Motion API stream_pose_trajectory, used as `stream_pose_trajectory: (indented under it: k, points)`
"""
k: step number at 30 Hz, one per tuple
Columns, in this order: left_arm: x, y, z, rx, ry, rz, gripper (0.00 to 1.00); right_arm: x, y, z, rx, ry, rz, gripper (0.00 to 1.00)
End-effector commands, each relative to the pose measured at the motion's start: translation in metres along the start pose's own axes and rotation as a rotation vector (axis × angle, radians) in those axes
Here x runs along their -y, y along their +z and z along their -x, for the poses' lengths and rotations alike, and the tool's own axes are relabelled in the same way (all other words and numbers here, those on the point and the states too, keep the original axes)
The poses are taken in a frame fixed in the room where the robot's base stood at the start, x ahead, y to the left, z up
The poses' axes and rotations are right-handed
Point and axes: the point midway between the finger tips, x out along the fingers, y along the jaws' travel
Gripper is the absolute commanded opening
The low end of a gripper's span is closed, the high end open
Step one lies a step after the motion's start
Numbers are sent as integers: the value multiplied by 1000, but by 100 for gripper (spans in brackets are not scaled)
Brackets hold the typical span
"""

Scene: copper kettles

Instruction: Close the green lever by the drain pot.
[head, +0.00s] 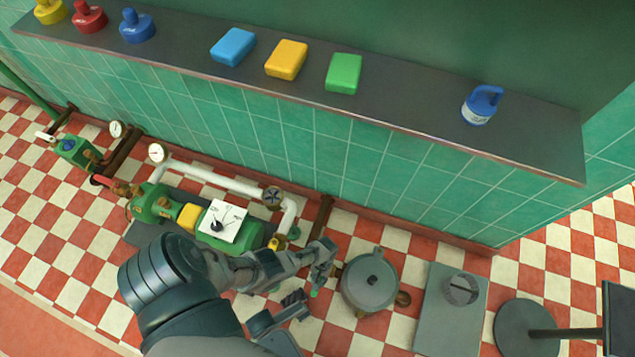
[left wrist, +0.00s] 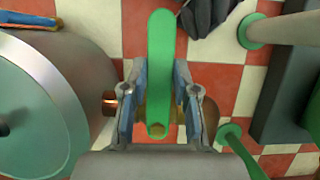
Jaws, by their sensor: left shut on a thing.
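In the left wrist view the green lever (left wrist: 160,60) runs up the picture between the fingers of my left gripper (left wrist: 160,100), which is shut on it. The lever stands about square to the short copper pipe (left wrist: 108,103) beside the drain pot. The grey lidded drain pot (head: 370,282) is right of my left gripper (head: 322,265) in the head view, and fills the left of the wrist view (left wrist: 40,105). Only the lever's green tip (head: 314,293) shows in the head view.
A green pump (head: 155,200) with white pipes and gauges stands left. A grey plate (head: 450,315) and a round base (head: 525,325) lie right of the pot. A shelf (head: 400,105) with coloured blocks runs along the tiled wall. Checkered floor is open at far right.

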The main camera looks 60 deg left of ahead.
Motion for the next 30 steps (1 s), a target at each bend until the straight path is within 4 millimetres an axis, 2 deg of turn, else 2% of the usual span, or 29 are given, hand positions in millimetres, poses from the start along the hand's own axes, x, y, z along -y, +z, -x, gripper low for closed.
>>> stream_pose_trajectory:
  k: [10,11,12,14,25,30]
  points:
    - [-4,-2,1,-7,10,8,0,-1,0,-1,-6,12,1,40]
    - [-4,-2,1,-8,11,8,31,-1,0,-1,-6,12,1,40]
    - [-4,-2,1,-7,11,8,41,-1,0,-1,-7,12,2,40]
    - [-4,-2,1,-7,10,7,54,-1,0,-1,-6,12,2,40]
    - [-1,-1,2,-3,5,5,54,0,-2,-1,-9,-1,2,40]
    - [-1,-2,15,-5,7,5,54,0,-2,-1,-8,1,1,40]
